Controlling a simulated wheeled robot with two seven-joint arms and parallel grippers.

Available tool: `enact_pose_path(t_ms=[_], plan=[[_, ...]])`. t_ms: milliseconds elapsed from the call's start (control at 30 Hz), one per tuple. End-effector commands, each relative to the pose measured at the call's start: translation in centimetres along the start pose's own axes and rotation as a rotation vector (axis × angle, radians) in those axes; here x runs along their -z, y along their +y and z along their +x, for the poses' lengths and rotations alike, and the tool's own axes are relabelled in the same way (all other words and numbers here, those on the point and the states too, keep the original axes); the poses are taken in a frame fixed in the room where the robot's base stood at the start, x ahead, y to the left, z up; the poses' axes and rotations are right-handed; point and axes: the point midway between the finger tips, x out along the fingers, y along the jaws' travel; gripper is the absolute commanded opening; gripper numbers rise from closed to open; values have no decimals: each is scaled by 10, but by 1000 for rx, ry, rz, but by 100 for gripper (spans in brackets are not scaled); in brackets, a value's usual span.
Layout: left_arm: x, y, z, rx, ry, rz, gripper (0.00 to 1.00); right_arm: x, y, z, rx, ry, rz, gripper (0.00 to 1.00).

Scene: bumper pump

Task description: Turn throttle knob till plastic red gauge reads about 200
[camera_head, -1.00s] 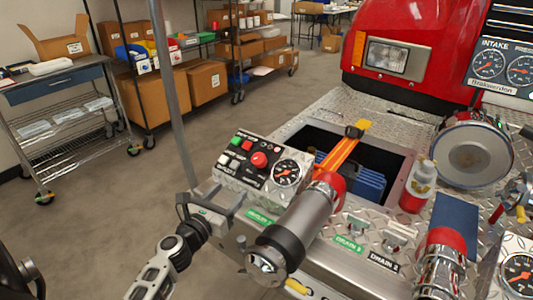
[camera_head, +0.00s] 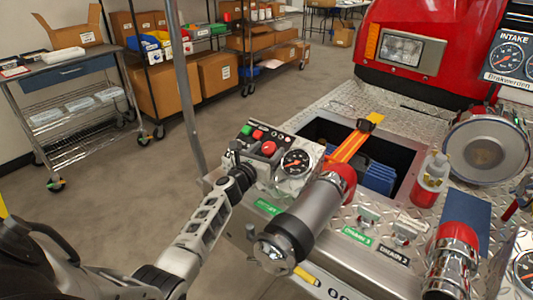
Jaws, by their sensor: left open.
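A small control panel (camera_head: 262,160) stands at the left edge of the diamond-plate deck. It carries a large red knob (camera_head: 268,148), smaller green, red and white buttons, and a round dark-faced gauge (camera_head: 295,162) with a reddish needle. The gauge's numbers are too small to read. My left gripper (camera_head: 238,160) is open at the panel's left side, left of and slightly below the red knob. It looks apart from the knob, and its fingers partly hide the panel's left buttons. My right gripper is not in view.
A large metal pipe with a red collar (camera_head: 342,178) rises just right of the panel. An open bin (camera_head: 410,160) with orange straps lies behind it. A vertical grey pole (camera_head: 185,90) stands behind my left arm. Intake gauges (camera_head: 507,57) are at the far right.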

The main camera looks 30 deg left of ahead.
Motion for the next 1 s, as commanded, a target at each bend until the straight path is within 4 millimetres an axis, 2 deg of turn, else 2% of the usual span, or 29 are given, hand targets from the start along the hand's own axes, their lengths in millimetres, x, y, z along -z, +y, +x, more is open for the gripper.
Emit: enact_pose_path(t_ms=[267,300,433,467,767,1000], plan=[[0,0,2,0,0,0,61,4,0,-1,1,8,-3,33],[0,0,2,0,0,0,55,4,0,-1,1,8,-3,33],[0,0,2,0,0,0,19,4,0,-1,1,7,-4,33],[0,0,2,0,0,0,16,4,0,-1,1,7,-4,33],[1,1,1,22,-1,13,16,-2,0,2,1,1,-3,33],[3,4,2,121,-6,74,16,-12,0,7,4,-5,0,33]])
